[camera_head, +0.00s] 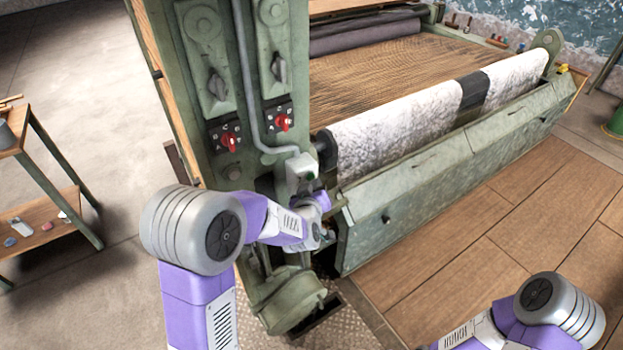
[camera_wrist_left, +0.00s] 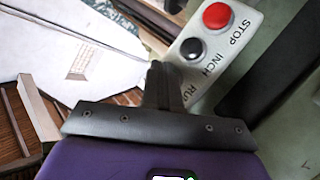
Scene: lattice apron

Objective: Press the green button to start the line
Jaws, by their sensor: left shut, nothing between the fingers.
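A pale control box (camera_wrist_left: 228,36) with a red STOP button (camera_wrist_left: 216,15), a black INCH button (camera_wrist_left: 192,48) and a RUN label fills the upper right of the left wrist view. The box (camera_head: 299,169) also shows on the green machine post in the head view. My left gripper (camera_wrist_left: 164,76) is shut and empty, its fingertips over the spot beside the RUN label. The fingers hide any green button there, and I cannot tell whether they touch it. My right gripper is out of view; only part of my right arm shows at lower right in the head view.
The post carries red rotary switches (camera_head: 283,122) above the box, and a grey conduit runs down to it. A roller with white fleecy material (camera_head: 395,130) and a long green trough (camera_head: 440,185) lie to the right. A wooden shelf cart (camera_head: 40,225) stands at left.

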